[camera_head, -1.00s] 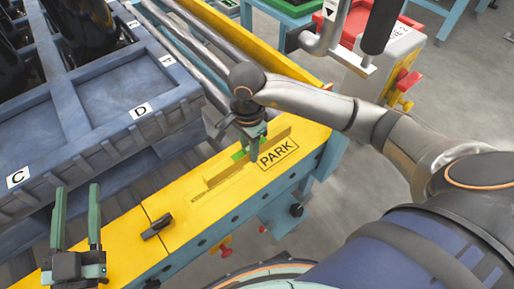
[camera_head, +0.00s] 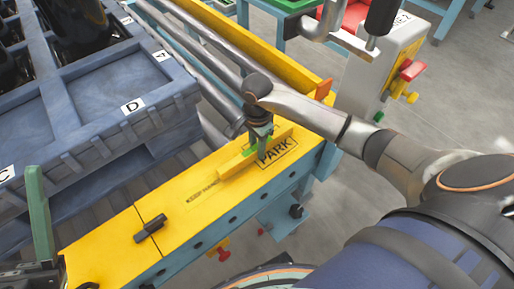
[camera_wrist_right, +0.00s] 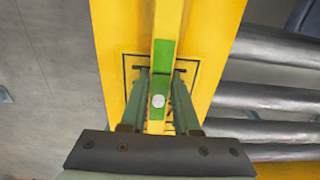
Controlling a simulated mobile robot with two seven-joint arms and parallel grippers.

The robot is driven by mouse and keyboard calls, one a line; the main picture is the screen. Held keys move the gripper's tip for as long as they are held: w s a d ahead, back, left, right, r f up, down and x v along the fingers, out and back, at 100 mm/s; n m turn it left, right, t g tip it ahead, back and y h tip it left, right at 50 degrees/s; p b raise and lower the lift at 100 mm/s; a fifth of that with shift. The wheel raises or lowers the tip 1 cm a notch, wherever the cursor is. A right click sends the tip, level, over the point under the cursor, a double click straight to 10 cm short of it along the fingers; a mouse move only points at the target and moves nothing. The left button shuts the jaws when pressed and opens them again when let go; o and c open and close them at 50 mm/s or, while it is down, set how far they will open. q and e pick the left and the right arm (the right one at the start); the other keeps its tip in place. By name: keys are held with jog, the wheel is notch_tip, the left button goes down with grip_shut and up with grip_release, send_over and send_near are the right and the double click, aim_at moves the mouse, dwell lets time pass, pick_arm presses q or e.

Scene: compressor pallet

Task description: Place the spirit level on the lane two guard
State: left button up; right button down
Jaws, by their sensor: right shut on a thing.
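The spirit level (camera_head: 237,165), a yellow bar with green parts, lies along the near yellow beam (camera_head: 105,245), over the edge of its PARK marking. My right gripper (camera_head: 262,150) is shut on its middle. In the right wrist view the fingers (camera_wrist_right: 161,80) stand on both sides of the bar (camera_wrist_right: 168,18), at a green section with a round pale spot. I cannot tell whether the bar touches the beam or hangs just above it. My left gripper (camera_head: 38,212) is at the lower left edge, apart from everything, partly cut off. No label here clearly marks the lane two guard.
A second yellow beam (camera_head: 230,42) runs behind steel rollers (camera_head: 205,75). A blue-grey pallet (camera_head: 95,130) with dark compressors stands left. A black clip-like part (camera_head: 150,229) sits on the near beam. A grey box (camera_head: 375,75) with red and yellow knobs stands behind right.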

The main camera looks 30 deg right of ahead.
jog(key=shift+f, duration=0.1)
jog(key=c, duration=0.6)
grip_release()
jog(key=shift+c, duration=0.2)
